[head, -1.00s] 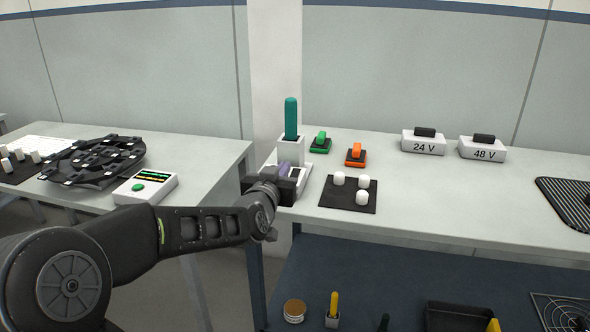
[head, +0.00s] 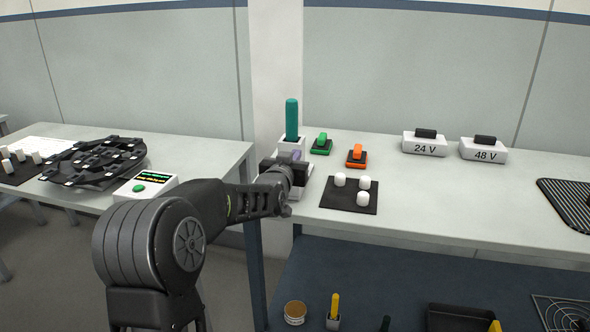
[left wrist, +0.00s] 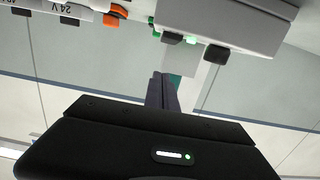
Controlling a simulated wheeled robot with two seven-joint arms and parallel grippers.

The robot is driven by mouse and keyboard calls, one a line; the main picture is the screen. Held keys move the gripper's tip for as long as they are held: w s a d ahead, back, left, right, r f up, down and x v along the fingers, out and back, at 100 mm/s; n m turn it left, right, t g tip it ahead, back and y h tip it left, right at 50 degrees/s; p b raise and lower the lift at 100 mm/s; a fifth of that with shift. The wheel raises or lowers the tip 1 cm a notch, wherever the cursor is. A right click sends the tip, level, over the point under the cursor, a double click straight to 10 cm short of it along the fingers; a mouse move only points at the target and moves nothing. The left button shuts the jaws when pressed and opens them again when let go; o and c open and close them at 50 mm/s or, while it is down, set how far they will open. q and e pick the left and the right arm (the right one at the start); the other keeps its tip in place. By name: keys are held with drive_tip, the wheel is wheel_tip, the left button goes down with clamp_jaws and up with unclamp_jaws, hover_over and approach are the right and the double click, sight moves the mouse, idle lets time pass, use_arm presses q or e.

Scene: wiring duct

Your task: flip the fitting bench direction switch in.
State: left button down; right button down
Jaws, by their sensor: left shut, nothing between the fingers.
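My left gripper (head: 297,157) is shut and empty over the left end of the right-hand bench (head: 450,215). It hides much of a white unit (head: 306,188) there, beside a white block with an upright teal handle (head: 292,118). In the left wrist view the picture is upside down and the shut fingers (left wrist: 160,90) have nothing between them. A pale grey unit (left wrist: 240,22) shows above them, with a black piece (left wrist: 216,55) and a small green-lit piece (left wrist: 191,40) at its edge. I cannot tell which part is the direction switch. My right gripper is not in view.
A green switch (head: 322,143) and an orange switch (head: 357,155) stand right of the gripper. Blocks marked 24 V (head: 424,148) and 48 V (head: 483,154) stand farther right. A box with a green button (head: 139,188) is on the left table.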

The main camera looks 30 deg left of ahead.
use_arm(q)
drive_tip(key=shift+w+f, duration=0.1)
drive_tip(key=shift+f, duration=1.8)
drive_tip(key=shift+w+a+r+g+p, duration=0.15)
drive_tip(key=shift+g+p, duration=0.25)
drive_tip(key=shift+p, duration=0.5)
drive_tip(key=shift+f+b, duration=0.35)
drive_tip(key=shift+r+p, duration=0.3)
drive_tip(key=shift+r, duration=0.25)
wheel_tip(320, 180, up, 4)
drive_tip(key=shift+f+p, duration=0.2)
drive_tip(key=shift+p, duration=0.5)
drive_tip(key=r+p+v, duration=0.1)
drive_tip(key=v, duration=0.8)
drive_tip(key=shift+r, duration=0.4)
